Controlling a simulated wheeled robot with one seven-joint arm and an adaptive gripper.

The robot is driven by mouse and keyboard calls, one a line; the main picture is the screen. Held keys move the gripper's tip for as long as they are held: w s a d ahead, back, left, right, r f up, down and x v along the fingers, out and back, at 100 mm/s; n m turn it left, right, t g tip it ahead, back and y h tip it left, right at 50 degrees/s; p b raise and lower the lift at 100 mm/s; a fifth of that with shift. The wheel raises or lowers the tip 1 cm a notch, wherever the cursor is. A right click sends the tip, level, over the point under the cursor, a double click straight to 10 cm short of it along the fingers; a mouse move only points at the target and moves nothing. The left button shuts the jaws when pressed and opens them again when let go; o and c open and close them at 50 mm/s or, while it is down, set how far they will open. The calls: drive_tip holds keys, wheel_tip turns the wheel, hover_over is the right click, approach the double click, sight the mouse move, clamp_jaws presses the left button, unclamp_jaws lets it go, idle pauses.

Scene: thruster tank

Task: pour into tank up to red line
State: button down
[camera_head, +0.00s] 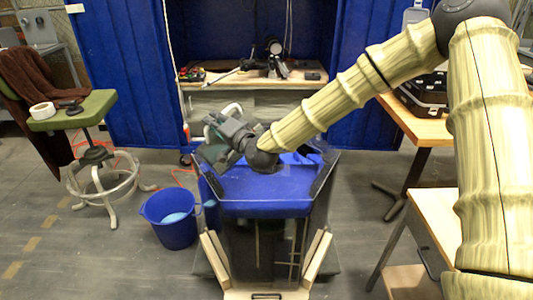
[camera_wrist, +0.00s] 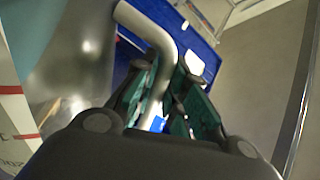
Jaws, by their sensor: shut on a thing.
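My gripper (camera_head: 225,130) is at the left rear of the tank (camera_head: 265,205), a dark vessel with a blue top and clear panels around it. In the wrist view my gripper (camera_wrist: 172,90) is shut on the bent metal handle (camera_wrist: 150,33) of a shiny metal vessel (camera_wrist: 75,62). The vessel's body fills the left of that view; its mouth and contents are hidden. In the head view the vessel is mostly hidden by my gripper. A red line (camera_wrist: 12,90) on a white surface shows at the left edge of the wrist view. I cannot tell the liquid level.
A blue bucket (camera_head: 172,226) with something light blue inside stands on the floor left of the tank. A green stool (camera_head: 72,112) is at the left. A cluttered shelf (camera_head: 252,84) is behind, between blue panels. Wooden tables (camera_head: 424,131) are at the right.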

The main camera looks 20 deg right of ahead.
drive_tip(key=shift+w+d+m, duration=0.35)
drive_tip(key=shift+d+m, duration=0.25)
drive_tip(key=shift+d, duration=0.1)
idle(1.0)
idle(0.3)
